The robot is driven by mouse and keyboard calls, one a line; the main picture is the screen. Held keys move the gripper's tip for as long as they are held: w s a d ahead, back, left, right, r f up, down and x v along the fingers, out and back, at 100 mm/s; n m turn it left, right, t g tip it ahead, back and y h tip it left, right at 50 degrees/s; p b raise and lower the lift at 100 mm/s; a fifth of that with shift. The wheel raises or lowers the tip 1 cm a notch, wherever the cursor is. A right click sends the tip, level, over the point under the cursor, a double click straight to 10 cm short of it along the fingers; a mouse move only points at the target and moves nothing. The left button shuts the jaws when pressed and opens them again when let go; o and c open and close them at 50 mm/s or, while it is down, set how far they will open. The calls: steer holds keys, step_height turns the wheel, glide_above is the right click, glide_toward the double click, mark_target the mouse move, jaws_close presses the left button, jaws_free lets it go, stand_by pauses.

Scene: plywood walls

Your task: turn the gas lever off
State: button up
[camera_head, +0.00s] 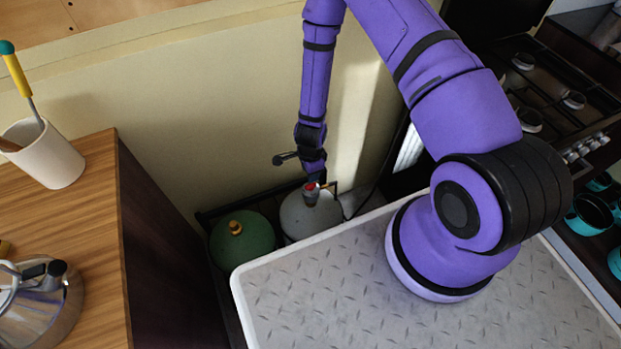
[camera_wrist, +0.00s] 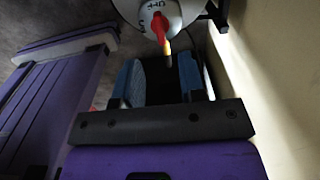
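The white gas bottle (camera_head: 303,221) stands upright in a dark rack against the wall, and its top shows in the wrist view (camera_wrist: 188,10). The red gas lever (camera_wrist: 159,27) is on top of it, with lettering around it that includes "OFF". The lever's yellow-orange end points toward my gripper in the wrist view. The red part also shows in the head view (camera_head: 310,187). My gripper (camera_wrist: 159,75) is open, its two blue-padded fingers apart with nothing held between them. The lever's end lies near the gap between the fingertips; I cannot tell whether they touch.
A green bottle (camera_head: 243,243) with a brass valve stands left of the white one. A wooden counter (camera_head: 85,250) with a kettle (camera_head: 45,305) and a white cup (camera_head: 47,160) is at left. The wall (camera_head: 215,110) is close behind the bottles. A stove (camera_head: 550,90) is at right.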

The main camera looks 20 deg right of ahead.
steer(key=shift+r, duration=1.75)
steer(key=w+r+n+t+y, duration=0.1)
steer(key=w+r+n, duration=0.15)
steer(key=r, duration=0.65)
steer(key=w+r+n+t, duration=0.15)
steer(key=w+r, duration=0.25)
steer(key=r, duration=0.6)
step_height(320, 180, up, 17)
steer(key=s+n+y, duration=0.1)
steer(key=s+n, duration=0.1)
steer(key=n, duration=0.3)
steer(key=s+d+r+n+t, duration=0.1)
steer(key=s+r+n, duration=0.2)
steer(key=s+r, duration=0.35)
steer(key=s+d+r+n+t, duration=0.15)
steer(key=s+r, duration=0.25)
steer(key=r, duration=0.5)
steer(key=s+d+r+n+h, duration=0.1)
steer(key=s+d+r+n, duration=0.1)
steer(key=s, duration=0.5)
steer(key=s+d+r+n+h, duration=0.1)
steer(key=s+d+r+n, duration=0.1)
steer(key=s+r, duration=0.3)
steer(key=s, duration=0.3)
steer(key=shift+d+n, duration=0.15)
steer(key=shift+n, duration=0.2)
steer(key=shift+s, duration=0.1)
